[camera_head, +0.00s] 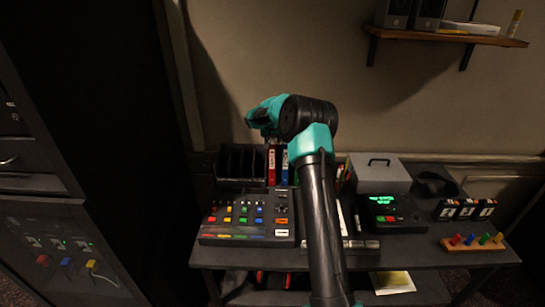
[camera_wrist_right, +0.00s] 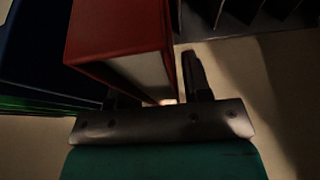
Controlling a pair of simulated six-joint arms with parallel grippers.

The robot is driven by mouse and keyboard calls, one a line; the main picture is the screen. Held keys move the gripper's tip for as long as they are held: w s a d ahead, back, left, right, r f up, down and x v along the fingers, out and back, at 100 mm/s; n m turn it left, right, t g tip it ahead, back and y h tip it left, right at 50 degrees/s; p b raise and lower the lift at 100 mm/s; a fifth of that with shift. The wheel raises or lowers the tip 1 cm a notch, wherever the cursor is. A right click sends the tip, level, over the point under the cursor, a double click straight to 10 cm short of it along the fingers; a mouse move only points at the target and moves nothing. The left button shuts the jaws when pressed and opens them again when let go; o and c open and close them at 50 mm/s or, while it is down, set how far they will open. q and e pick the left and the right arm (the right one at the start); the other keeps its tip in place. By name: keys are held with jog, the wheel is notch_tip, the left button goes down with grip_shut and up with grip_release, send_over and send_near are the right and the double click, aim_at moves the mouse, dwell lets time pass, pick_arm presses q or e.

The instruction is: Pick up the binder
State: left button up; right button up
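A red binder (camera_head: 271,165) stands upright on the desk between the black organizer and a blue binder (camera_head: 284,166). In the right wrist view the red binder (camera_wrist_right: 118,32) looms large, with pale pages showing, and the blue binder (camera_wrist_right: 35,50) is at the left. My right gripper (camera_head: 262,118) is above and behind the binders in the head view, its fingertips hidden there. In the right wrist view my right gripper's (camera_wrist_right: 155,90) fingers are apart, one to the right of the red binder and one at its lower left; contact cannot be told. My left gripper is not in view.
A black organizer (camera_head: 241,165) stands left of the binders, and a button panel (camera_head: 246,220) lies in front. A grey box (camera_head: 379,174) is to the right. A wall shelf (camera_head: 445,37) hangs at upper right. My right arm crosses the desk's middle.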

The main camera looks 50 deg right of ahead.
grip_shut()
jog(key=shift+r, duration=0.15)
dwell(0.4)
